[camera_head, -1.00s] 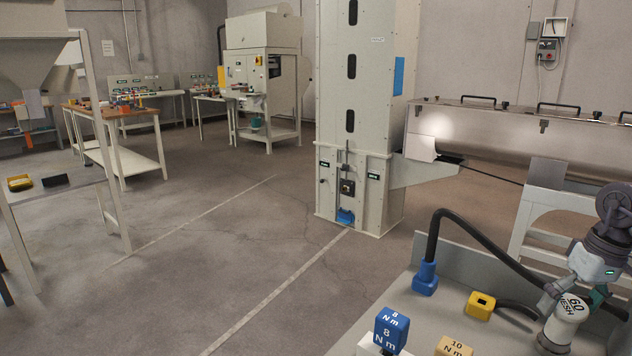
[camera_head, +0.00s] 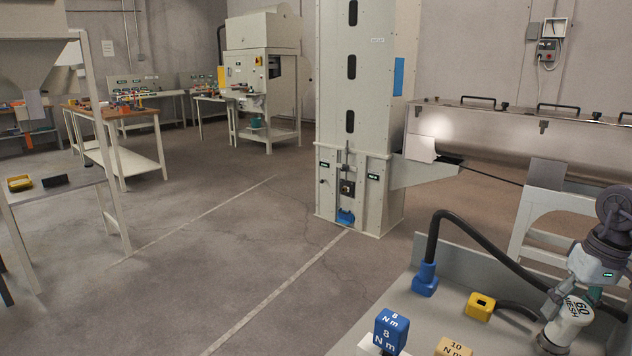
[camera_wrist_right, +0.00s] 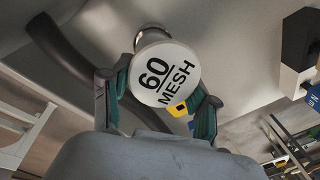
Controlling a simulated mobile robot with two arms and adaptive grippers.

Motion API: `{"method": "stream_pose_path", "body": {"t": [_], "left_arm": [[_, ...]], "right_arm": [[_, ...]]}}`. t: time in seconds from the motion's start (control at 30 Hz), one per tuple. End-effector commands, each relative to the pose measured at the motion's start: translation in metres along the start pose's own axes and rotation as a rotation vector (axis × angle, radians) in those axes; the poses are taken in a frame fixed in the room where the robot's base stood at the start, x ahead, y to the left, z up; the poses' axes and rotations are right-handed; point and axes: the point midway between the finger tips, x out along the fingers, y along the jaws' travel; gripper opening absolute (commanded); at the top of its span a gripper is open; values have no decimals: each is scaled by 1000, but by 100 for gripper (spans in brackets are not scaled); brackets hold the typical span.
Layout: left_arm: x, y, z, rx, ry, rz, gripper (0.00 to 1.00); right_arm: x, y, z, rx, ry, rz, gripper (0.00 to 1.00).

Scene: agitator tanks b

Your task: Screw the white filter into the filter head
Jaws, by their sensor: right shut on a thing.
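The white filter (camera_head: 562,329), with "60 MESH" on its round end, is at the lower right of the head view. My right gripper (camera_head: 574,301) is shut around it from above. In the right wrist view the filter's labelled end (camera_wrist_right: 166,74) sits between my teal-padded fingers. A round metallic piece (camera_wrist_right: 150,29) shows just behind the filter and may be the filter head. The joint between them is mostly hidden, so I cannot tell how far they are engaged. My left gripper is not in view.
The filter is over a grey bench (camera_head: 409,305). A black hose with a blue end fitting (camera_head: 425,279), a yellow block (camera_head: 480,306), a blue "8 Nm" block (camera_head: 391,330) and a tan "10 Nm" block (camera_head: 453,346) are to its left. The hose arches behind the filter.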

Motion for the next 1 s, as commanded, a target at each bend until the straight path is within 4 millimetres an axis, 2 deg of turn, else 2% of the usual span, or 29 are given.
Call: {"method": "stream_pose_path", "body": {"t": [0.03, 0.4, 0.7, 0.83, 1.0], "left_arm": [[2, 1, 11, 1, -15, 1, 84], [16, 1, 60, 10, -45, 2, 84], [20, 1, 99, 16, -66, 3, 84], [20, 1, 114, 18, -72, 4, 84], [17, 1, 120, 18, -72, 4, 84]], "right_arm": [[1, 0, 1, 49, 0, 4, 0], [2, 0, 1, 418, 48, 32, 0], [3, 0, 1, 688, 84, 54, 0], [3, 0, 1, 787, 97, 61, 0], [4, 0, 1, 903, 111, 70, 0]]}}
